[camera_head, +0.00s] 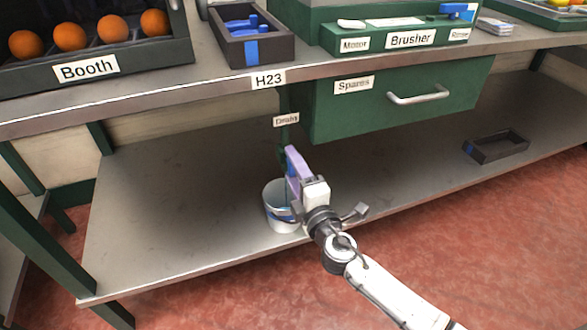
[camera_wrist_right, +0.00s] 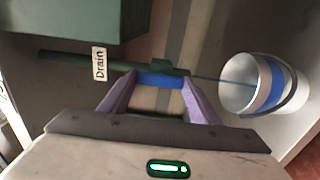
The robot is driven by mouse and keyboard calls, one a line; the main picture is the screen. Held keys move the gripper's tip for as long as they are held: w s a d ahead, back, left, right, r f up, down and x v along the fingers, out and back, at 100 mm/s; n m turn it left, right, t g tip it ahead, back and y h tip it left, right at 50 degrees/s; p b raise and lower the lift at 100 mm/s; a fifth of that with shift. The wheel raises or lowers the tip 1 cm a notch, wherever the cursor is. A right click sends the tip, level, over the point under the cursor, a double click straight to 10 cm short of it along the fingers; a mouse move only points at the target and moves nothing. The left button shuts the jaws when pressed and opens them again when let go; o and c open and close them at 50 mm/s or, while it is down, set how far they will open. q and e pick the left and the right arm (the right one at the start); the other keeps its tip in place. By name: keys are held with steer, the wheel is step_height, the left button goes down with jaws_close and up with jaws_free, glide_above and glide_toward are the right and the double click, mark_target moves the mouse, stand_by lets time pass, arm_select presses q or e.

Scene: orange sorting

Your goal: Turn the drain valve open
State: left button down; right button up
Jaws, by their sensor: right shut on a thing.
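The green drain pipe (camera_head: 284,103) hangs down below the bench edge with a "Drain" label (camera_head: 286,120); in the right wrist view the pipe (camera_wrist_right: 65,58) runs across from the left. The blue valve handle (camera_wrist_right: 160,79) sits at the pipe's lower end. My right gripper (camera_head: 291,165) is shut on the handle, which lies between its purple fingertips (camera_wrist_right: 155,90). A thin blue stream (camera_wrist_right: 215,79) runs from the pipe's end to a white bucket (camera_wrist_right: 240,82) with a blue band. The bucket (camera_head: 281,222) stands below, partly hidden by my gripper. My left gripper is not seen.
A green "Spares" drawer (camera_head: 420,115) is just right of the pipe. A small dark tray (camera_head: 495,147) lies on the lower shelf (camera_head: 170,200), which is otherwise clear to the left. The "Booth" crate (camera_head: 130,67) with oranges is on the bench above.

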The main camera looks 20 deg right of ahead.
stand_by(0.3)
steer(key=o, duration=1)
steer(key=shift+o, duration=0.2)
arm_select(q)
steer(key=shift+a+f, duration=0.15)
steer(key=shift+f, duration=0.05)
arm_select(e)
steer(key=s, duration=1)
steer(key=shift+s+d, duration=0.2)
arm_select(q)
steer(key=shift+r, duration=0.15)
